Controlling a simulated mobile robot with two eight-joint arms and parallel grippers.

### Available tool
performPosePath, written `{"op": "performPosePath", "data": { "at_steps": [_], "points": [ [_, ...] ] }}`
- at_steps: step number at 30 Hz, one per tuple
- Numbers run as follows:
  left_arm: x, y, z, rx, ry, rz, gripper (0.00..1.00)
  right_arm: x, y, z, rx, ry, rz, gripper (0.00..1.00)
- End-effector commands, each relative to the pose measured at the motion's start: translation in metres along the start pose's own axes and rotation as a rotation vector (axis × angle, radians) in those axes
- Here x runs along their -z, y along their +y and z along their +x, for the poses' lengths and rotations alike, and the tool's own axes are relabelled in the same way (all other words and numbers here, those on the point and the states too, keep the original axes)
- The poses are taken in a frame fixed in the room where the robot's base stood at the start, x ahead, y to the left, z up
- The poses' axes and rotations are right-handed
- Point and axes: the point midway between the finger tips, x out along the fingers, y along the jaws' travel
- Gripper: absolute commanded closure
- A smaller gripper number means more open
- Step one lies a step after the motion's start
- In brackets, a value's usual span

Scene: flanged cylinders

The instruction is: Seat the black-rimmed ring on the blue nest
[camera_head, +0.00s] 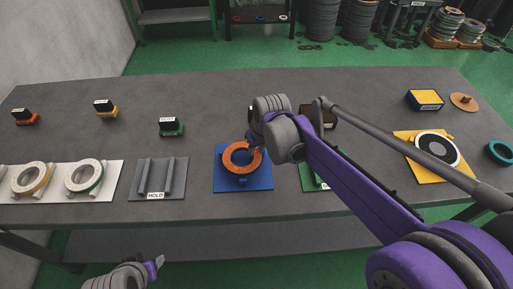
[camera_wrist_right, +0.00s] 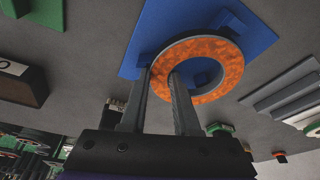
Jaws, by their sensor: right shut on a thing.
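An orange, speckled ring (camera_head: 229,164) is over the blue nest (camera_head: 257,184); I see no clear black rim on it. My right gripper (camera_head: 256,146) is shut on the ring's wall. The right wrist view shows the ring (camera_wrist_right: 222,62), the blue nest (camera_wrist_right: 150,28) and my right gripper (camera_wrist_right: 160,74), with one finger outside the ring and one in its hole. I cannot tell whether the ring rests on the nest. A white disc with a black middle (camera_head: 437,149) lies on a yellow plate (camera_head: 424,191). My left gripper (camera_head: 155,264) is low, off the table's front edge; its opening is unclear.
A grey holder marked HOLD (camera_head: 147,180) stands left of the nest. Two white rings, yellow-edged (camera_head: 30,179) and green-edged (camera_head: 84,176), lie on a white plate. A green plate (camera_head: 311,181) is partly hidden by my right arm. Small labelled blocks stand behind.

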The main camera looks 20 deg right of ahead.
Motion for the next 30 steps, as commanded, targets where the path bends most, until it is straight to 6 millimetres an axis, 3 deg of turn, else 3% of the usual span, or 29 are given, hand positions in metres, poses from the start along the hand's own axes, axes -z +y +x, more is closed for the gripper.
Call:
{"op": "performPosePath", "data": {
  "at_steps": [6,7,12,23,30],
  "points": [
    [-0.001,0.000,0.002,0.000,-0.001,0.000,0.50,-0.001,0.000,0.003,0.001,0.001,0.001,1.00],
    [-0.001,0.000,0.002,0.000,-0.001,0.000,0.50,0.000,0.000,0.002,0.001,0.001,0.001,0.65],
    [-0.001,0.000,0.001,0.000,-0.001,0.000,0.50,0.000,0.000,0.002,0.000,0.001,0.000,0.35],
    [0.000,0.000,0.000,0.000,0.000,0.000,0.50,-0.001,0.000,0.001,0.000,0.000,0.000,0.35],
    [0.007,0.000,-0.008,0.000,0.005,0.000,0.50,0.000,0.000,-0.012,0.000,0.001,0.000,0.35]
  ]
}}
